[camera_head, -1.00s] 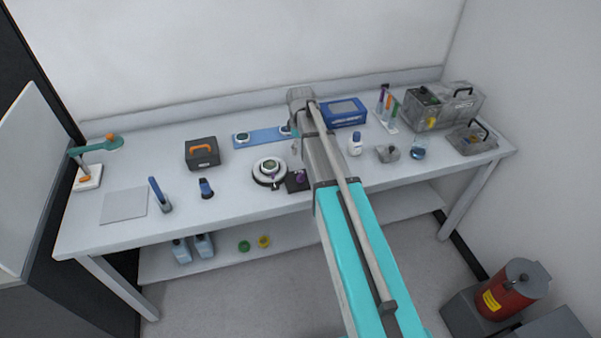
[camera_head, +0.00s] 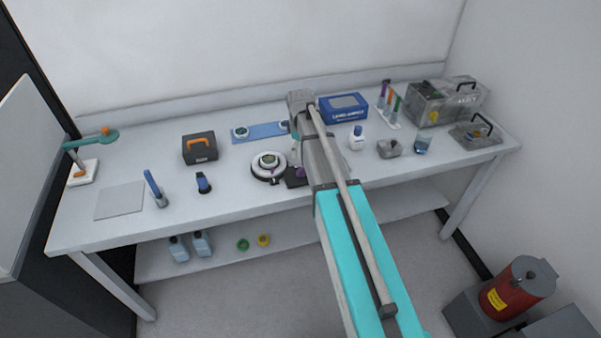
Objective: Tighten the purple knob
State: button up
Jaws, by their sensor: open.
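The purple knob (camera_head: 300,172) sits on a small black base (camera_head: 295,182) near the front of the bench, right beside the round white-and-black instrument (camera_head: 268,166). My arm covers its right side. A small dark purple part also shows at the instrument's front edge. My arm reaches over the bench from the lower right, and its forward end bends down above the knob. My gripper (camera_head: 296,156) shows only as a narrow grey sliver at the arm's left edge, just above the knob. It is open; its fingertips are mostly hidden, and I cannot tell whether it touches the knob.
A blue plate (camera_head: 262,133) with round pieces lies behind the instrument. A blue box (camera_head: 344,107), white bottle (camera_head: 357,138), tube rack and clear cases stand right.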

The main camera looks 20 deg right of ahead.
aim_at(301, 169)
jog(key=shift+f+b, duration=4.5)
jog(key=shift+f, duration=0.25)
jog(key=c, duration=1.1)
jog(key=shift+c, duration=0.2)
